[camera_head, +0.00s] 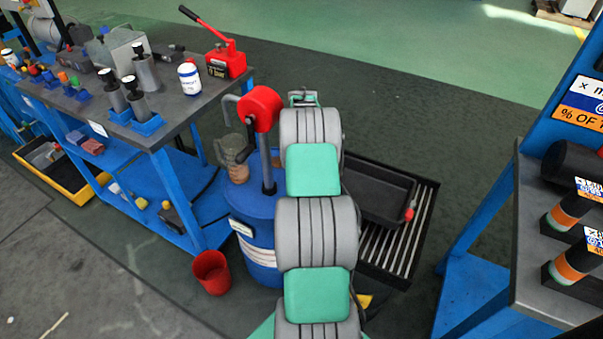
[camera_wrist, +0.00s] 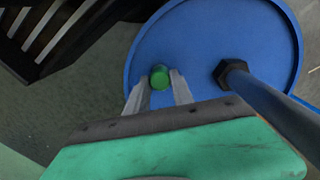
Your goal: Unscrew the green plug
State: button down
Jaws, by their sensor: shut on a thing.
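The green plug (camera_wrist: 159,77) shows in the wrist view on the top of the blue drum (camera_wrist: 190,35), close to the drum's near-left rim. My gripper (camera_wrist: 160,84) reaches over the drum top with one finger on each side of the plug, and it is shut on the plug. In the head view the blue drum (camera_head: 241,208) stands in the middle, partly behind my arm. The plug and my fingertips are hidden there by my arm.
A pump pipe (camera_wrist: 262,100) rises from the drum beside my gripper; its red head (camera_head: 260,108) stands left of my arm. A black tray (camera_head: 375,190) lies on a grating to the right. A red bucket (camera_head: 211,272) and a workbench (camera_head: 150,135) are left.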

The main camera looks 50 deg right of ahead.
jog(key=shift+r, duration=0.15)
dwell(0.5)
jog(key=n, duration=0.3)
jog(key=shift+n, duration=1.2)
jog(key=n, duration=0.3)
jog(key=shift+n, duration=1)
jog(key=n, duration=0.5)
jog(key=shift+r, duration=0.1)
